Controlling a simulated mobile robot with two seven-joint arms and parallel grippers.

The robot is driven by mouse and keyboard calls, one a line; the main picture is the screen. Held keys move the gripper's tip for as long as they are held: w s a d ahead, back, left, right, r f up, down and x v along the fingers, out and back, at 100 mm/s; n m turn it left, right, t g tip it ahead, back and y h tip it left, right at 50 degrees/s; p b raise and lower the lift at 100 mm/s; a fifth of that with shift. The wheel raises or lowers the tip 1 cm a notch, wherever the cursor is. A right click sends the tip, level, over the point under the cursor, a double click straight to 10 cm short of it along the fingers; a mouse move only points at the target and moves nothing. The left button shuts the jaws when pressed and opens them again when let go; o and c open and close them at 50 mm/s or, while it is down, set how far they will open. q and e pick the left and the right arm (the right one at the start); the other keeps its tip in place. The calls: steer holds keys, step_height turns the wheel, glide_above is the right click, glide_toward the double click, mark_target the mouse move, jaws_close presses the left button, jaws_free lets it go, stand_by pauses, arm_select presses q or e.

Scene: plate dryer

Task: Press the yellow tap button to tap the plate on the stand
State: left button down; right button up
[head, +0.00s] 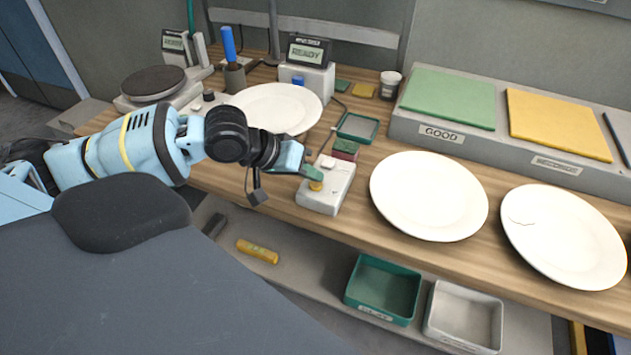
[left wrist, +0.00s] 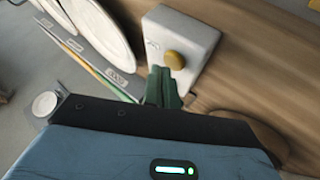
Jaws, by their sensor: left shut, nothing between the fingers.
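The yellow tap button (head: 316,186) sits on a small white box (head: 333,192) at the table's front edge. The button (left wrist: 174,60) and its box (left wrist: 195,30) also show in the left wrist view. My left gripper (head: 311,173) is shut and empty, with its green fingertips (left wrist: 162,75) right beside the button in the picture. I cannot tell whether they touch it. A white plate (head: 285,104) lies near a READY display box (head: 307,75), partly hidden by my left arm; its stand is not clearly visible. My right gripper is not in view.
Two white plates, one intact (head: 428,196) and one with a crack line (head: 575,240), lie to the right. Behind them are a green pad (head: 448,98) labelled GOOD and a yellow pad (head: 558,124). A green bin (head: 383,290) and a grey bin (head: 463,317) stand below.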

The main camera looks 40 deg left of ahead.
mark_target(311, 185)
arm_select(q)
steer(key=shift+f, duration=0.15)
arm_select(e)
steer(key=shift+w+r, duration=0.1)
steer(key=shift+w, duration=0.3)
